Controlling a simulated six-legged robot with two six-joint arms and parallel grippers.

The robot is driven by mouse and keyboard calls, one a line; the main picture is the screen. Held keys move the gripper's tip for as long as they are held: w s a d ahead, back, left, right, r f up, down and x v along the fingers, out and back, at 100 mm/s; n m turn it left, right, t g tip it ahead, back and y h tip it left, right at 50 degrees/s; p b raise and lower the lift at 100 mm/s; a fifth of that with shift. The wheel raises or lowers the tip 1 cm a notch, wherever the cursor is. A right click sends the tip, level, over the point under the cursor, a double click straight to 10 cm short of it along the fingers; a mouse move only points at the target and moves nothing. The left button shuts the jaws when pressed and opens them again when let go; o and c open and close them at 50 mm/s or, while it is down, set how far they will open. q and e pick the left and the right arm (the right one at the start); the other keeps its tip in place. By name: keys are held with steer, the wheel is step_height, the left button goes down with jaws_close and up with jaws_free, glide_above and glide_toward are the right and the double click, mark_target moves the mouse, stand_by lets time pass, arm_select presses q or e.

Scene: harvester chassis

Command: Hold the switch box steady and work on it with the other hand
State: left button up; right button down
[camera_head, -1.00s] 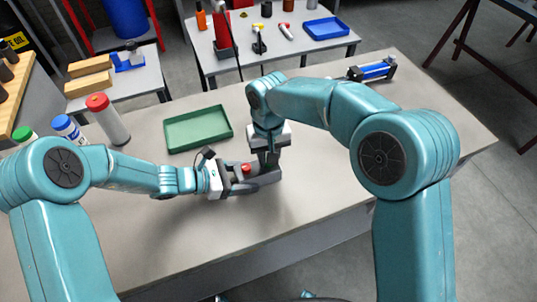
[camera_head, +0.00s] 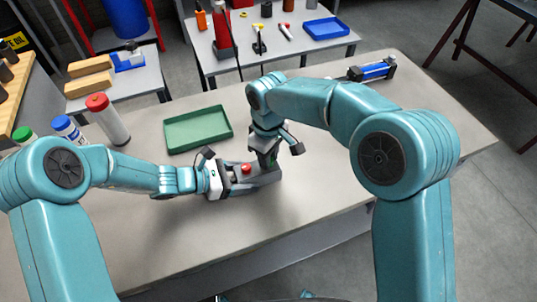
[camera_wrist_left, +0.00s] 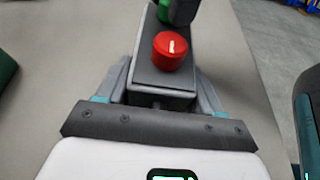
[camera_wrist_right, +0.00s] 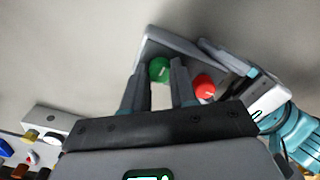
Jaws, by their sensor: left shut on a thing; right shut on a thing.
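The switch box (camera_head: 266,179) is a dark grey box lying on the bench, with a red knob (camera_wrist_left: 171,52) and a green knob (camera_wrist_right: 159,68) on its top. My left gripper (camera_head: 238,182) is shut on the box from the left, one finger along each long side, as the left wrist view shows. My right gripper (camera_head: 267,160) reaches down from above and is shut on the green knob, with a finger on either side of it. The red knob, also in the head view (camera_head: 246,169), stands free between the two grippers. The green knob is mostly hidden in the head view.
A green tray (camera_head: 198,129) lies behind the box on the bench (camera_head: 330,165). A bottle with a red cap (camera_head: 108,119) stands at the left, and a blue cylinder part (camera_head: 372,70) lies at the back right. The bench front is clear.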

stand_by(0.5)
steer(key=c, duration=0.9)
jaws_free()
steer(key=shift+r, duration=0.15)
step_height(320, 180, up, 12)
steer(key=shift+f, duration=0.1)
arm_select(q)
steer(key=o, duration=1.6)
